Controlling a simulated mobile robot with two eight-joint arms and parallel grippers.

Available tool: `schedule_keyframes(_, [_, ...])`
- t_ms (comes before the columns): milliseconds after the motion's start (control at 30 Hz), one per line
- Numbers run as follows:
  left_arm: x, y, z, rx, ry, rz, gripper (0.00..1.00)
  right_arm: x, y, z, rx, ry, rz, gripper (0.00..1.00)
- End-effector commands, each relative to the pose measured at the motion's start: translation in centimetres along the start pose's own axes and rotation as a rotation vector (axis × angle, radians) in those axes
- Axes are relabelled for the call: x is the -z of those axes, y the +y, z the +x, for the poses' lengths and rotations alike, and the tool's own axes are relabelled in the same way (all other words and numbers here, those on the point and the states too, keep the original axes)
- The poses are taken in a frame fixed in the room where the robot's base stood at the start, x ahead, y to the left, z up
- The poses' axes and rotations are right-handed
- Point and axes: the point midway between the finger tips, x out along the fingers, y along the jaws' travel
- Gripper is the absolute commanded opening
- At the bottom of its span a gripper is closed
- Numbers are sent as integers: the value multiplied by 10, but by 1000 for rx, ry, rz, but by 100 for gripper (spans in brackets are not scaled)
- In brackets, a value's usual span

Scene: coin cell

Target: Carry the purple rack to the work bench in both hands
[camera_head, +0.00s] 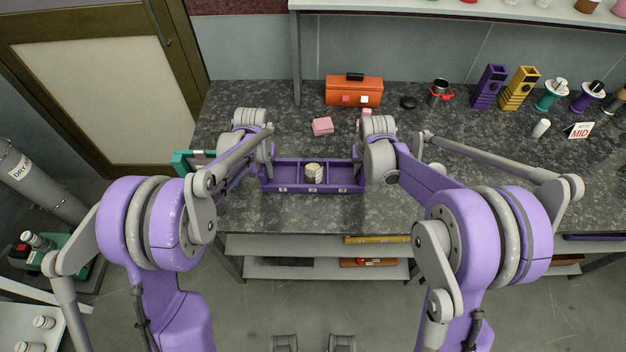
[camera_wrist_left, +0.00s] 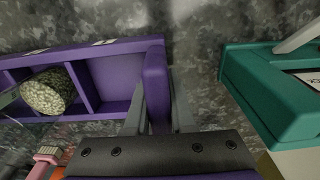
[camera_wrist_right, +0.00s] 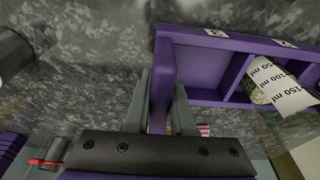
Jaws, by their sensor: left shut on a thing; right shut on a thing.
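The purple rack (camera_head: 333,188) is at the front part of the work bench (camera_head: 230,210), level, with its long side facing me. It has several compartments, and a speckled round item with a paper label (camera_head: 314,172) stands in the middle one. My left gripper (camera_wrist_left: 158,115) is shut on the rack's left end wall. My right gripper (camera_wrist_right: 160,110) is shut on its right end wall. The rack (camera_wrist_left: 110,62) also shows in the left wrist view, and in the right wrist view (camera_wrist_right: 200,70). I cannot tell whether its underside touches the bench top.
A teal object (camera_wrist_left: 262,95) stands close to the rack's left end. Behind the rack are a pink block (camera_head: 322,126) and an orange toolbox (camera_head: 353,92). Purple (camera_head: 489,87) and yellow (camera_head: 519,89) holders and several spools stand at the back right. Bench top right of the rack is clear.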

Motion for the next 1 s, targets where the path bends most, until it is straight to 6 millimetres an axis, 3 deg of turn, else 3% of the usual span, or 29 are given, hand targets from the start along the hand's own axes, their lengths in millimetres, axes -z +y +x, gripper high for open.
schedule_keyframes(67, [0,0,5,0,0,0,0,-1,0,4,0,0,0,0])
schedule_keyframes(100, [0,0,4,0,0,0,28,-1,0,4,0,0,0,28])
schedule_keyframes(233, [0,0,4,0,0,0,51,-1,0,4,0,0,0,51])
schedule_keyframes(767, [0,0,2,0,0,0,52,-1,0,4,0,0,0,52])
schedule_keyframes(1000, [-1,0,-32,0,0,0,52,-1,0,4,0,0,0,52])
